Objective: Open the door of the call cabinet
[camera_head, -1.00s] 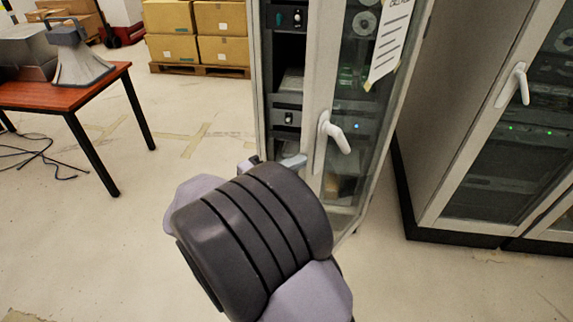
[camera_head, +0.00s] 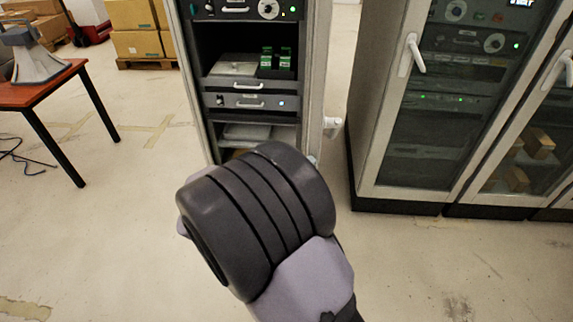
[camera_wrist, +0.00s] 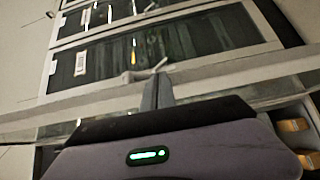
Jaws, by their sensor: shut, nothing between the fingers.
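The call cabinet (camera_head: 183,70) stands upright at the centre of the head view with its shelves uncovered. Its door (camera_head: 321,75) is swung out to the right and shows nearly edge-on. The white door handle (camera_head: 333,125) sticks out on the door's right side. My gripper (camera_wrist: 158,92) shows in the wrist view, fingers shut and empty, reaching toward a pale bar. I cannot tell whether they touch it. In the head view my dark wrist hides most of the gripper, low in front of the cabinet and close to the door's lower part.
More glass-door cabinets (camera_head: 376,150) stand to the right, with a floor gap between them and the open door. A red-brown table (camera_head: 62,80) with a grey horn speaker (camera_head: 36,62) is at left. Boxes (camera_head: 138,43) stand behind. The front floor is clear.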

